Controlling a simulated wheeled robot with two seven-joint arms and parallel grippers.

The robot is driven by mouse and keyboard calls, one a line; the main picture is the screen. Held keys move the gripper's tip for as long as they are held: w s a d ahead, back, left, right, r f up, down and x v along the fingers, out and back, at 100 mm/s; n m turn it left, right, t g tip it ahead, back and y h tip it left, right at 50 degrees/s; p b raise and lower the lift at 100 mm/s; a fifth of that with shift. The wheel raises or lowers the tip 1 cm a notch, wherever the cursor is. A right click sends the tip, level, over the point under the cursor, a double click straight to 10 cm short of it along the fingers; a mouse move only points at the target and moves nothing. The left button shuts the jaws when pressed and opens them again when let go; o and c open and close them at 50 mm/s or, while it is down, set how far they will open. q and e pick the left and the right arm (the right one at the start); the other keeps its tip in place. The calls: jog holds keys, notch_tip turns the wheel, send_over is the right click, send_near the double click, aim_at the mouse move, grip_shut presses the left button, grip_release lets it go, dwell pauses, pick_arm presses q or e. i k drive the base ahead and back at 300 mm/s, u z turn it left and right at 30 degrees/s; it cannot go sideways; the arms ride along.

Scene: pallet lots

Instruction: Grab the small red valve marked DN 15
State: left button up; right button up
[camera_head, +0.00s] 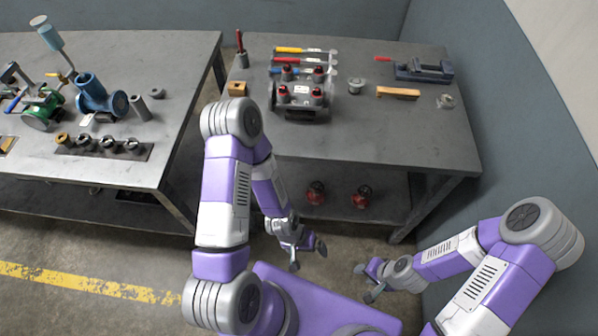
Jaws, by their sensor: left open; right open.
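Two small red valves stand on the lower shelf of the right-hand table: a left one (316,193) and a right one (362,197). They look similar in size, and no DN 15 marking is legible on either. My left gripper (308,257) is open and empty, in front of and below the left red valve in the picture, apart from it. My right gripper (365,283) is open and empty, lower in the picture than the right red valve and apart from it.
The right-hand grey table (400,130) overhangs the shelf (338,213); its top holds a fixture with red-capped parts (300,95), screwdrivers (305,50) and a vise (424,70). The left table (190,70) holds a blue valve (100,97) and green valve (42,110). A wall closes the right side.

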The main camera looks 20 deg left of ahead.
aim_at(313, 199)
jog(key=u, duration=0.55)
jog(key=k, duration=1.3)
jog(key=u, duration=0.65)
jog(key=i, duration=1.7)
jog(key=z, duration=0.65)
